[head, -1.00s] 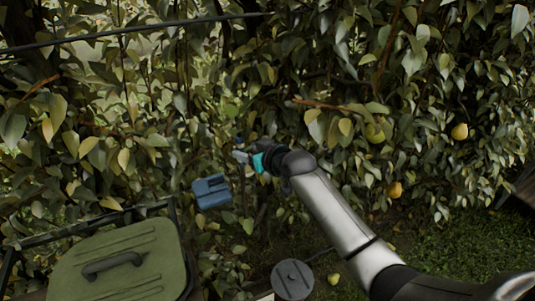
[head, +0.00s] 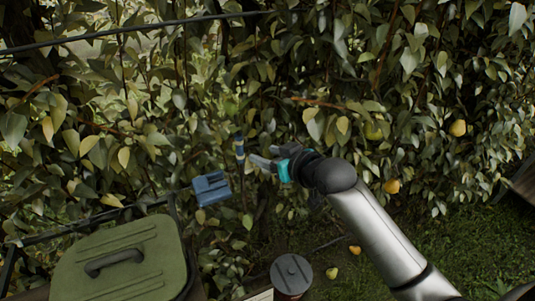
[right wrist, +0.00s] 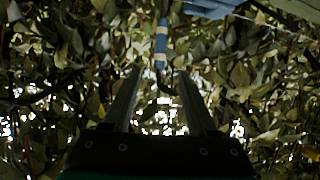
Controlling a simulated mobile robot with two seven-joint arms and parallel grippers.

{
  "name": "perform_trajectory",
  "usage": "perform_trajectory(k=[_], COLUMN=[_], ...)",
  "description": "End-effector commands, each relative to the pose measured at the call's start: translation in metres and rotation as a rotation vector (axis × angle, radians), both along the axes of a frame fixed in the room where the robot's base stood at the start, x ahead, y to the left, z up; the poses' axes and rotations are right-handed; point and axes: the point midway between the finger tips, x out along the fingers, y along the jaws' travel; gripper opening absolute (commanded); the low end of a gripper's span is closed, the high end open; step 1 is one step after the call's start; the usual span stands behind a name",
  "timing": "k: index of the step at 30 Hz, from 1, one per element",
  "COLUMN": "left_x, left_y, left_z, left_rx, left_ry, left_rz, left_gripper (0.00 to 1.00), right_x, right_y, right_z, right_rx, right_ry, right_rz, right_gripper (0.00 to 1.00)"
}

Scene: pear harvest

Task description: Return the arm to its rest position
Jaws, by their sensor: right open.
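My right arm comes in from the lower right in the head view, and its gripper (head: 262,156) is held in front of the leafy hedge. The gripper is open, with nothing between its fingers. In the right wrist view its two dark fingers (right wrist: 158,90) stand apart with leaves behind them. A blue thing with a pale band (right wrist: 161,45) shows beyond the fingertips there. My left gripper does not show.
A blue object (head: 211,188) hangs by the hedge, left of my gripper. A green lidded box (head: 120,262) stands lower left, and a round grey-lidded container (head: 291,272) at the bottom. Yellow pears (head: 457,128) hang at right; others (head: 332,273) lie on the grass.

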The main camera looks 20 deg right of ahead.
Motion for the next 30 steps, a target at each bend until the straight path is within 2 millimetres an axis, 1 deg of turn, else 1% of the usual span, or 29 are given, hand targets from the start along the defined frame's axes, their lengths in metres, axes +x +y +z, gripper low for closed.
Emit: perform_trajectory(k=[10,12,14,17,18,20,21,23,24,26,27,29,30], left_x=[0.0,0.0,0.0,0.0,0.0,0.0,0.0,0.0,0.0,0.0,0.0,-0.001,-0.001], left_y=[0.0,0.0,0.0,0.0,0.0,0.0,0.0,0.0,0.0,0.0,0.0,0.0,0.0], left_z=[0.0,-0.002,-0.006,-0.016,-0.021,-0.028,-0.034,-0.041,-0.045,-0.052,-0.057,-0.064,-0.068], left_rx=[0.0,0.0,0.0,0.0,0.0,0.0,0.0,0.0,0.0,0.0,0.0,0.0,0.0], left_ry=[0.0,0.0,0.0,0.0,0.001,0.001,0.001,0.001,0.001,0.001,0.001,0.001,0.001], left_rz=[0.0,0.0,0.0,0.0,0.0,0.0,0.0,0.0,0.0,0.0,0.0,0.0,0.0], left_gripper=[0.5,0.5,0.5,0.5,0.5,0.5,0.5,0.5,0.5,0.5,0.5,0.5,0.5], right_x=[0.0,0.0,-0.001,-0.006,-0.01,-0.02,-0.028,-0.044,-0.056,-0.076,-0.091,-0.117,-0.135], right_y=[0.0,-0.001,-0.004,-0.011,-0.015,-0.02,-0.024,-0.027,-0.029,-0.03,-0.031,-0.031,-0.031], right_z=[-0.001,-0.01,-0.027,-0.08,-0.108,-0.153,-0.184,-0.227,-0.256,-0.297,-0.324,-0.363,-0.387], right_rx=[0.001,0.0,0.0,-0.003,-0.007,-0.015,-0.024,-0.035,-0.044,-0.06,-0.07,-0.087,-0.1], right_ry=[0.001,0.012,0.035,0.101,0.135,0.193,0.232,0.289,0.328,0.385,0.422,0.48,0.518], right_rz=[0.0,-0.006,-0.017,-0.05,-0.065,-0.091,-0.105,-0.123,-0.133,-0.145,-0.151,-0.157,-0.159], right_gripper=[0.58,0.58,0.58,0.58,0.58,0.58,0.58,0.58,0.58,0.58,0.58,0.58,0.58])
